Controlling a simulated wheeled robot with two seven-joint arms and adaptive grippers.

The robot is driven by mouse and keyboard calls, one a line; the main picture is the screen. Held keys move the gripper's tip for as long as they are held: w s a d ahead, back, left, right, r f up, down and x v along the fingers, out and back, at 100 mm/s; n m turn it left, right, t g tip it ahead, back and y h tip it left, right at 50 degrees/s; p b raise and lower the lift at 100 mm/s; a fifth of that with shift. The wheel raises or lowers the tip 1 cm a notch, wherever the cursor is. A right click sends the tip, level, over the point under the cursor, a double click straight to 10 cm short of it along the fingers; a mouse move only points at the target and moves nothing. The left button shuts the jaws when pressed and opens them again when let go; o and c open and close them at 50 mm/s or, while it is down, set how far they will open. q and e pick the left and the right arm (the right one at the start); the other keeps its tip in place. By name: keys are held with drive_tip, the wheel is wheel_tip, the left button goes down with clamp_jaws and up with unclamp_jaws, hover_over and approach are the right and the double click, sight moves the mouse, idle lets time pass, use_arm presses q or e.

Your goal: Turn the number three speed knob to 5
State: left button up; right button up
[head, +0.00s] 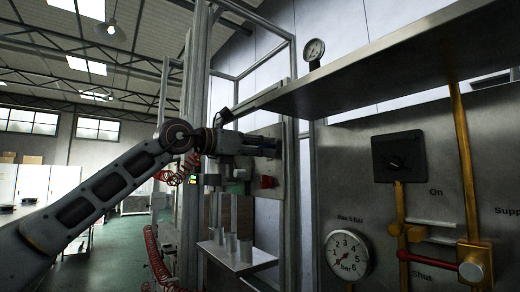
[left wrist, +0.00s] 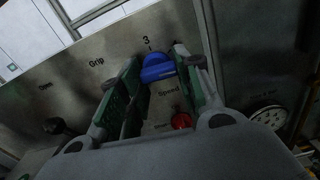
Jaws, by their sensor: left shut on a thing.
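In the left wrist view a blue knob (left wrist: 157,68) sits on a metal panel, with a "3" and a small tick just above it and the word "Speed" below. My left gripper (left wrist: 158,60) is shut on this knob, one green-padded finger on each side. The fingers cover parts of the panel, and I cannot read any dial setting on the knob. In the head view my left gripper (head: 246,146) reaches the upright panel (head: 268,138) on the frame, and the blue knob is hidden there. My right gripper is not in view.
In the head view, a metal shelf (head: 360,65), a pressure gauge (head: 347,254) and a black switch box (head: 399,156) stand to the right.

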use_arm(q)
drive_tip(key=m, duration=0.4)
drive_tip(key=shift+w+a+m, duration=0.1)
drive_tip(key=shift+m, duration=0.3)
idle(0.4)
drive_tip(key=o, duration=1)
drive_tip(key=shift+o, duration=0.2)
drive_tip(key=shift+a, duration=0.15)
drive_tip(key=v, duration=1.1)
drive_tip(key=shift+s+a, duration=0.25)
drive_tip(key=shift+s, duration=0.05)
